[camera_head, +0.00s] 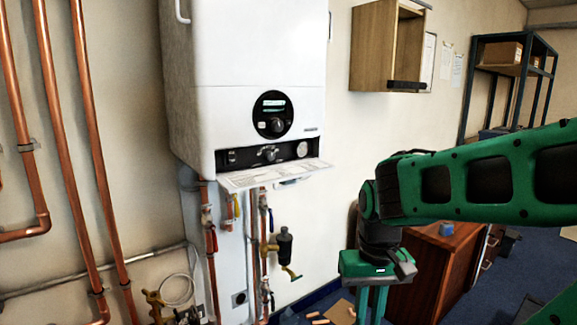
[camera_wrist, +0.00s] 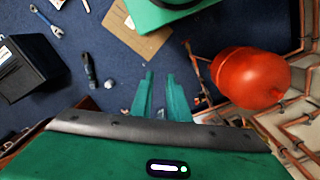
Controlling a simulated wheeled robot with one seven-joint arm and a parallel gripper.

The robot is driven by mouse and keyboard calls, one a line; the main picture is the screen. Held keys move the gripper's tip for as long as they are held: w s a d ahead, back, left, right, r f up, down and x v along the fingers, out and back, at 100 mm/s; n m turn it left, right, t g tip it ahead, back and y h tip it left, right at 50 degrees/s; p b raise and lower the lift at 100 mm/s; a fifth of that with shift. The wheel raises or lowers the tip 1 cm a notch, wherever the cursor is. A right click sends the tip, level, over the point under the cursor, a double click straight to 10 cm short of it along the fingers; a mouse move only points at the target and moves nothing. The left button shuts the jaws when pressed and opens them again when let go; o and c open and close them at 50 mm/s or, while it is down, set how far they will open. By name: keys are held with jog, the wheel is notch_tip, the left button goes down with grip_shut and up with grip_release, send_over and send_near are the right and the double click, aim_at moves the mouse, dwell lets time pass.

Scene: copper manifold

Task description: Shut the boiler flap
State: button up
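The white boiler (camera_head: 245,70) hangs on the wall left of centre in the head view. Its flap (camera_head: 275,176) is down, sticking out from the bottom edge with a printed sheet on its upper face. The dark control strip (camera_head: 268,154) behind it is uncovered. My gripper (camera_head: 370,305) is right of the flap and lower, apart from it, with its fingers pointing down. In the wrist view the two green fingers (camera_wrist: 161,95) stand apart with nothing between them. The boiler and flap are not in the wrist view.
Copper pipes (camera_head: 60,150) run up the left wall. Valves and pipes (camera_head: 268,245) hang below the boiler. A wooden cabinet (camera_head: 438,275) stands behind my arm. The wrist view shows a red vessel (camera_wrist: 250,77), a black box (camera_wrist: 28,66) and loose tools on blue floor.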

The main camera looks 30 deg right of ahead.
jog(key=shift+w+a, duration=0.15)
jog(key=shift+a, duration=0.1)
jog(key=m+t+y, duration=0.7)
jog(key=m+t, duration=0.1)
jog(key=t, duration=0.6)
send_near(294, 176)
notch_tip(294, 176, up, 4)
jog(key=x, duration=1)
jog(key=shift+f, duration=0.25)
